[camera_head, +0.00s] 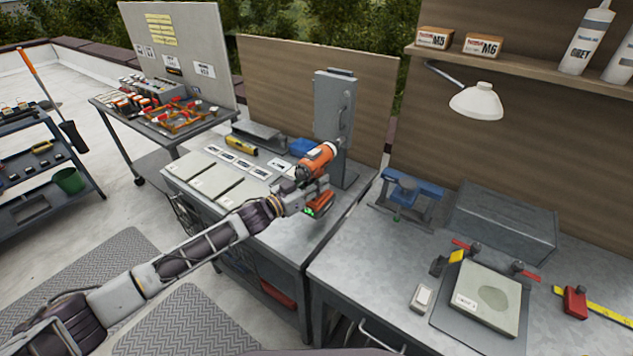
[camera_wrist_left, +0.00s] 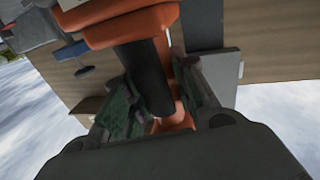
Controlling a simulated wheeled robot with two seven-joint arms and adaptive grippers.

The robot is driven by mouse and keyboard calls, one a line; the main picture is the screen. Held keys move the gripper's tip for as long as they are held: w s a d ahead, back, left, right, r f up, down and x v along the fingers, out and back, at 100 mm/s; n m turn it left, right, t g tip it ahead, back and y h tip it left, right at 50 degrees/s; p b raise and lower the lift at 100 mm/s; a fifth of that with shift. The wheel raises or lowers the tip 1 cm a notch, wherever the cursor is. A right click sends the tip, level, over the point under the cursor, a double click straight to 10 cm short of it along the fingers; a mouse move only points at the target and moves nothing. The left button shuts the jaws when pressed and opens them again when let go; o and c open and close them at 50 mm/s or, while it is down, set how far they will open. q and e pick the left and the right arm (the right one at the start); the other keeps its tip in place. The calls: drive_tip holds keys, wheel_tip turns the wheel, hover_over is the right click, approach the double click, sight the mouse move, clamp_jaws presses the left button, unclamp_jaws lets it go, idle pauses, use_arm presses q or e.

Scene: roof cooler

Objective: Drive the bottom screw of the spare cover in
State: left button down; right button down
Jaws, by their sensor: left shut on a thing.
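My left gripper (camera_head: 307,196) is shut on the grip of an orange and black power driver (camera_head: 318,158). In the left wrist view the driver's dark grip (camera_wrist_left: 152,80) stands between the two fingers of the left gripper (camera_wrist_left: 158,110). The driver points toward an upright grey metal cover (camera_head: 334,105) on a stand at the back of the middle bench. The driver's nose is at the cover's lower part. I cannot tell whether the bit touches a screw; the screw is too small or hidden. My right gripper is not in view.
Flat pale panels (camera_head: 222,185) and small cards lie left of the driver. A yellow level (camera_head: 241,145) and a blue box (camera_head: 303,147) stand behind. The right bench holds a blue vise (camera_head: 408,193), a grey box (camera_head: 503,222) and a clamped plate (camera_head: 486,297).

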use_arm(q)
drive_tip(key=shift+w+d+r+p, duration=0.2)
drive_tip(key=shift+w+r+p, duration=0.05)
drive_tip(key=shift+p, duration=0.55)
idle(2.3)
drive_tip(key=s+d+p+v, duration=0.1)
drive_tip(key=p+v, duration=0.2)
drive_tip(key=v, duration=0.3)
drive_tip(key=shift+s+a+p, duration=0.3)
drive_tip(key=shift+s+p, duration=0.1)
idle(2.4)
